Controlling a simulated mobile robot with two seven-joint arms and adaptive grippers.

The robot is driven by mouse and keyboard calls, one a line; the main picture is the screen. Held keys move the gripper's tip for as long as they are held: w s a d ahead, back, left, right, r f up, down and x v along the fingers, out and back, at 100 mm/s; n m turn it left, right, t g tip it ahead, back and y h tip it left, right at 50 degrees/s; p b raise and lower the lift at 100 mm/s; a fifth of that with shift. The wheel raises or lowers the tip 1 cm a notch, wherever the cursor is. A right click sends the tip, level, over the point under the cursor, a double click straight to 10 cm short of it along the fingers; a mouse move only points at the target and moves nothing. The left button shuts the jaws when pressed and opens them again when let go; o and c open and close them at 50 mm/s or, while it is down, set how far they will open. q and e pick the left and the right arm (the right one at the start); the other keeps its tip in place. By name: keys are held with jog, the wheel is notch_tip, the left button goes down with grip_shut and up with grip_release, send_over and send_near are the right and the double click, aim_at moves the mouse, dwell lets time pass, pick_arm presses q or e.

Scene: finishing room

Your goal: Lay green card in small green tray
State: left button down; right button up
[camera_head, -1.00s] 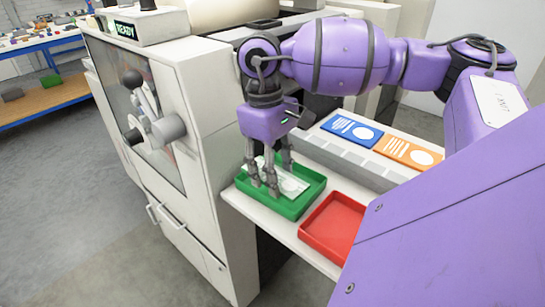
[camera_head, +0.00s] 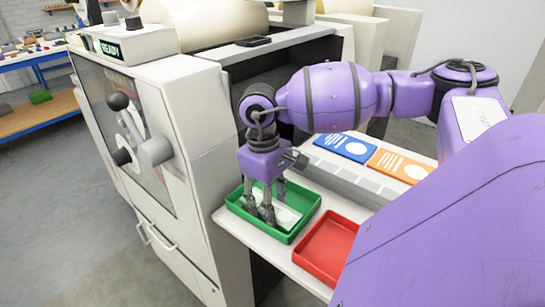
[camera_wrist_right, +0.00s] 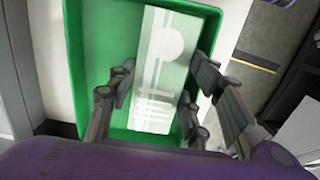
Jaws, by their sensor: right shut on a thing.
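The green card (camera_wrist_right: 165,60) shows as a pale green-white panel with a round mark. It is inside the outline of the small green tray (camera_wrist_right: 95,60), and it also shows in the head view (camera_head: 287,217). The green tray (camera_head: 288,239) stands on the white shelf in front of the machine. My right gripper (camera_head: 260,212) reaches down into the tray and is shut on the card, with fingers on both sides of it in the right wrist view (camera_wrist_right: 160,98). I cannot tell whether the card touches the tray floor. My left gripper is not in view.
A red tray (camera_head: 326,247) stands empty just right of the green one. A blue card (camera_head: 346,147) and an orange card (camera_head: 401,164) lie behind a grey ledge (camera_head: 345,178). The large machine (camera_head: 178,180) stands close on the left.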

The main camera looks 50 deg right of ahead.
jog(key=shift+s+f, duration=0.1)
jog(key=shift+f, duration=0.5)
jog(key=shift+s+a+f+b, duration=0.1)
jog(key=shift+s+f+b, duration=0.25)
jog(key=shift+f, duration=0.25)
jog(key=o, duration=1)
jog(key=shift+w+f, duration=0.15)
jog(key=shift+w, duration=0.05)
jog(key=shift+r, duration=0.2)
jog(key=shift+w+a+r, duration=0.1)
jog(key=shift+r, duration=0.2)
notch_tip(320, 180, up, 13)
jog(key=w, duration=0.1)
jog(key=shift+w, duration=0.4)
jog(key=shift+f, duration=0.15)
